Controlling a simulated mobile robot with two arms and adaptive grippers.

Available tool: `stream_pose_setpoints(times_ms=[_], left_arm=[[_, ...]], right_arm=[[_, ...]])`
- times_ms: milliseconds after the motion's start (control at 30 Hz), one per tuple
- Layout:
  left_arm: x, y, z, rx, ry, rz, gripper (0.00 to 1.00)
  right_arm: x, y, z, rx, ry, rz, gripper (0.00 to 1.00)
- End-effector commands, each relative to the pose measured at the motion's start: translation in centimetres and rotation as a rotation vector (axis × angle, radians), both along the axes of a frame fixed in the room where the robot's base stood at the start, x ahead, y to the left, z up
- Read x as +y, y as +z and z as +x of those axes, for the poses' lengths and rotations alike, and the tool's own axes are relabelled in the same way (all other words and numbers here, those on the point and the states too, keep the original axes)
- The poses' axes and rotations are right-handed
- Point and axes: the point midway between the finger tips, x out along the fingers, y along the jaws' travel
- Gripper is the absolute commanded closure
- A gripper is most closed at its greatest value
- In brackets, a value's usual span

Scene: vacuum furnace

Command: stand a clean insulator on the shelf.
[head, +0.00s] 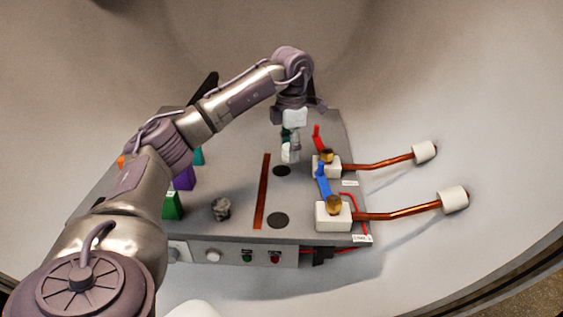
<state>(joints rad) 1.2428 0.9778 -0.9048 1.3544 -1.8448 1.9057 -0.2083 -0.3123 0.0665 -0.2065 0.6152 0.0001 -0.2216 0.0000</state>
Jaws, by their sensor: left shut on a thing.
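My left gripper (290,140) reaches in from the left and points down over the back right of the grey shelf (235,165). It is shut on a small white insulator (290,154), which is roughly upright and partly hidden by the fingers. The insulator is just behind the far black disc (282,171) in the picture; I cannot tell if it touches the shelf. A nearer black disc (278,220) lies bare. A rough grey lump (220,208) sits left of the brown strip (262,192). My right gripper is out of view.
At right, two white blocks (333,216) carry brass knobs, and red (317,137) and blue (323,183) levers stand beside them. Copper rods (398,212) with white ends reach right. Green (172,206) and purple (184,179) pieces stand at left, partly behind my arm. Curved grey walls surround everything.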

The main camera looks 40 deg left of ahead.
Motion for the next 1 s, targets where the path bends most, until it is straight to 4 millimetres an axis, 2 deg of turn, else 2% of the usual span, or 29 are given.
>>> stream_pose_setpoints(times_ms=[100, 300, 433, 633, 1000], left_arm=[[2.3, -1.3, 0.4, 0.002, 0.004, -0.001, 0.96], [4.0, -2.5, 0.8, 0.000, 0.000, 0.000, 0.95], [4.1, -3.5, 0.8, 0.001, -0.002, 0.000, 0.96], [4.0, -6.3, 0.8, 0.001, -0.001, 0.000, 0.96], [4.0, -6.8, 0.8, 0.000, -0.001, 0.000, 0.96]], right_arm=[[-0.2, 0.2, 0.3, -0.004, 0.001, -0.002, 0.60], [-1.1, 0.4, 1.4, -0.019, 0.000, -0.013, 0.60], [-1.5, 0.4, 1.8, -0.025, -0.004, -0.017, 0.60], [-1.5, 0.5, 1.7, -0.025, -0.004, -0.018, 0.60], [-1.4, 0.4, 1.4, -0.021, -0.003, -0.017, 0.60]])
